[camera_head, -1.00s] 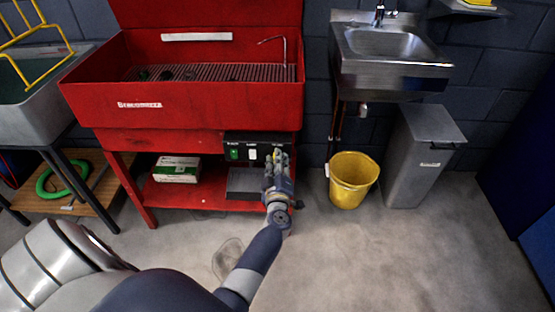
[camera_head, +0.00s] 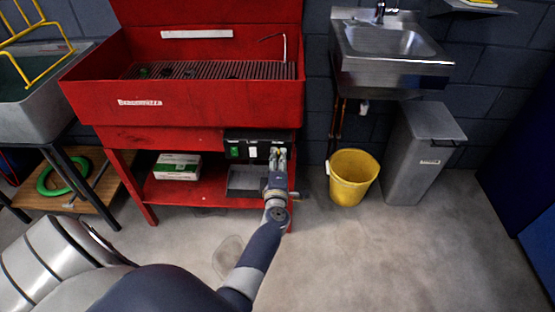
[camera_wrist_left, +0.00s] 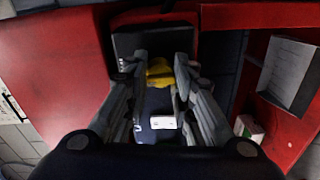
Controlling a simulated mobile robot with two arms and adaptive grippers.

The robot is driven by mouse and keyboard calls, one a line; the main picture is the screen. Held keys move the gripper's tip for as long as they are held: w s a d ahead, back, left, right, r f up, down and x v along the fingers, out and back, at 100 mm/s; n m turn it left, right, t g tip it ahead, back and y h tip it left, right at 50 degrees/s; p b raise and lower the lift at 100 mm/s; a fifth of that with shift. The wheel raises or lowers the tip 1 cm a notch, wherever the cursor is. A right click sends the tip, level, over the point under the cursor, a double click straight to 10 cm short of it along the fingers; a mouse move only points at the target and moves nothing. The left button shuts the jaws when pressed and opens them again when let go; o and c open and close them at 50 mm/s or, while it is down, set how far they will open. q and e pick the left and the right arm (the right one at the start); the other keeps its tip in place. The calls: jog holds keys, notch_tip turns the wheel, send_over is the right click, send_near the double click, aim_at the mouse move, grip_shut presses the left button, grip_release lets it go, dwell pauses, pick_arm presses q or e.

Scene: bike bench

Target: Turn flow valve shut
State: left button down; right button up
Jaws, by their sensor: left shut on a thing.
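The black control panel (camera_head: 243,141) sits under the red parts washer's basin, with a green switch (camera_head: 234,153) and a white switch (camera_head: 252,153). My left gripper (camera_head: 278,154) is at the panel's right end and covers that part in the head view. In the left wrist view, a yellow valve handle (camera_wrist_left: 158,72) lies between the fingertips of my left gripper (camera_wrist_left: 156,66), which is shut on it. The white switch (camera_wrist_left: 163,122) shows nearer the palm. How far the handle is turned is hard to tell. My right gripper is out of view.
The red washer (camera_head: 200,112) stands against the wall, with a white-and-green box (camera_head: 177,167) and a grey tray (camera_head: 245,179) on its lower shelf. A yellow bucket (camera_head: 352,178) and a grey bin (camera_head: 420,150) stand to the right. The floor in front is clear.

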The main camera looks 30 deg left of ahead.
pick_arm(q)
jog(key=shift+a, duration=0.15)
jog(key=c, duration=1.3)
grip_release()
jog(key=shift+c, duration=0.2)
